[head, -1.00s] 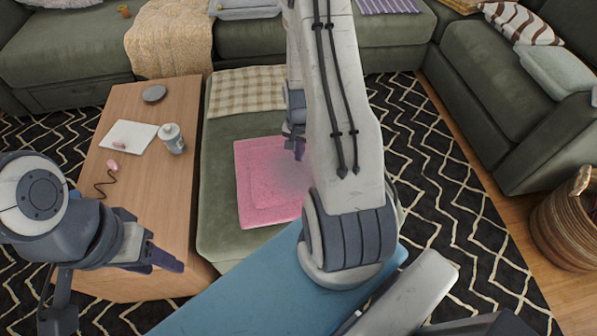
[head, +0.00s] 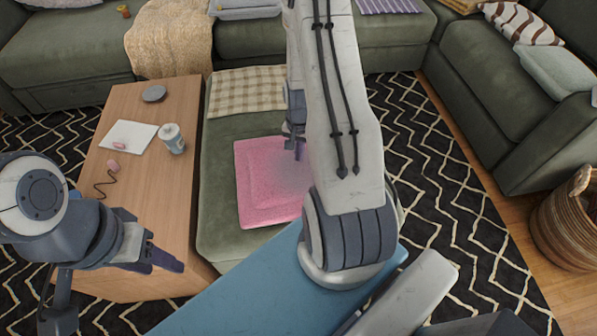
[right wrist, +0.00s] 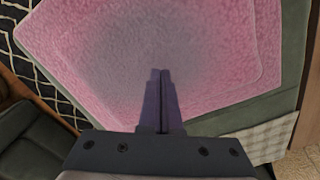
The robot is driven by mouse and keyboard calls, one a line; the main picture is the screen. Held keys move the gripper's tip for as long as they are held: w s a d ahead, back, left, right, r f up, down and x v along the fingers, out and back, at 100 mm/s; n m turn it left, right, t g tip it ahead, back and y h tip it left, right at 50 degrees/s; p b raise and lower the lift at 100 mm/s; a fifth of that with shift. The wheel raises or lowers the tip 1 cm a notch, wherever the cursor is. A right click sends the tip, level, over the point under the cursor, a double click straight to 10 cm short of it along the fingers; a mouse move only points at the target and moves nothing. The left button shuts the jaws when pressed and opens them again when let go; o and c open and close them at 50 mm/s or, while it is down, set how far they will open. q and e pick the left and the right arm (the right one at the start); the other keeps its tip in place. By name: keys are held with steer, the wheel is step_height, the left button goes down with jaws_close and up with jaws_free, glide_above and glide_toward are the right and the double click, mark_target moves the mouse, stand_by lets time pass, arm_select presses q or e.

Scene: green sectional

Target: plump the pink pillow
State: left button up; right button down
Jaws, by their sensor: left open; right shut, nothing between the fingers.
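The pink pillow (head: 262,185) lies flat on the green ottoman seat (head: 222,215) in the middle of the head view. Its right part is hidden behind my right arm. My right gripper (head: 297,148) is over the pillow's upper right part, pointing down. In the right wrist view its closed fingers (right wrist: 162,75) lie over the fuzzy pink pillow (right wrist: 215,60), with nothing between them. I cannot tell whether the fingertips touch it. My left gripper (head: 176,264) is open and empty at the lower left, near the wooden table's front end, away from the pillow.
A wooden table (head: 150,200) stands left of the ottoman, with a white can (head: 172,138), paper (head: 128,136) and a dark disc (head: 154,93). A checkered blanket (head: 245,90) covers the ottoman's far end. Green sofas (head: 500,95) and a woven basket (head: 565,225) surround open rug.

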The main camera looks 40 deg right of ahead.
steer(key=shift+f, duration=0.25)
stand_by(0.3)
steer(key=shift+f+b, duration=0.55)
steer(key=shift+f, duration=0.05)
steer(key=shift+f, duration=0.15)
stand_by(0.6)
steer(key=shift+r+p, duration=0.95)
steer(key=shift+f, duration=0.15)
steer(key=shift+f+b, duration=0.6)
steer(key=shift+f, duration=0.1)
